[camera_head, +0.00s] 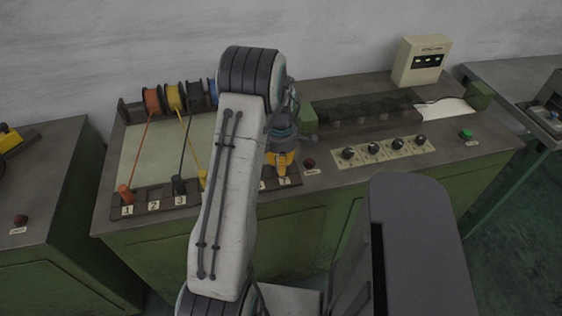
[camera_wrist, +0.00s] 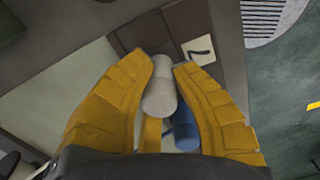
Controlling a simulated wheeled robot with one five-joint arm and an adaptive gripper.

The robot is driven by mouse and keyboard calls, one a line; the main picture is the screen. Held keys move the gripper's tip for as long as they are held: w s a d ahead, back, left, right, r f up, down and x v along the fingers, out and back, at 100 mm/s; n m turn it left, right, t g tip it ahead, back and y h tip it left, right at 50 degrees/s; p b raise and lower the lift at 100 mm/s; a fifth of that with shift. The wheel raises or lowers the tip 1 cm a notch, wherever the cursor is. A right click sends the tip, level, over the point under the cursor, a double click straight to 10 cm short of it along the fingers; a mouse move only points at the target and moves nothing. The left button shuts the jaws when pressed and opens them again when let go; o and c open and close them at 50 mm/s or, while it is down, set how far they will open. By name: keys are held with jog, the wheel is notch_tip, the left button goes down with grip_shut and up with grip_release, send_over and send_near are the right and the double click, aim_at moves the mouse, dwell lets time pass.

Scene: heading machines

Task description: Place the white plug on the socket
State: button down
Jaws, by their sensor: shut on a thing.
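My gripper (camera_wrist: 166,62) has its two yellow fingers closed around the white plug (camera_wrist: 160,98), a pale grey-white cylinder in the wrist view. In the head view my gripper (camera_head: 282,160) is over the right end of the numbered socket strip (camera_head: 153,196), beside my arm. In the wrist view the dark brown strip (camera_wrist: 140,33) with a numbered white label (camera_wrist: 199,50) lies just beyond the plug's tip. I cannot tell whether the plug touches a socket. The plug is hidden in the head view.
A blue plug (camera_wrist: 185,130) is close beside the white one. An orange plug (camera_head: 124,192) and a black plug (camera_head: 179,185) stand on the strip, with cords to spools (camera_head: 174,96) behind. A red button (camera_head: 309,163) and several dark knobs (camera_head: 373,149) are to the right.

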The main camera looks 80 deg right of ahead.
jog(key=shift+f, duration=0.3)
jog(key=shift+f, duration=0.15)
jog(key=c, duration=1.1)
grip_release()
jog(key=shift+c, duration=0.2)
notch_tip(320, 180, up, 12)
jog(key=b, duration=0.4)
jog(key=shift+a+r, duration=0.1)
jog(key=shift+r, duration=0.1)
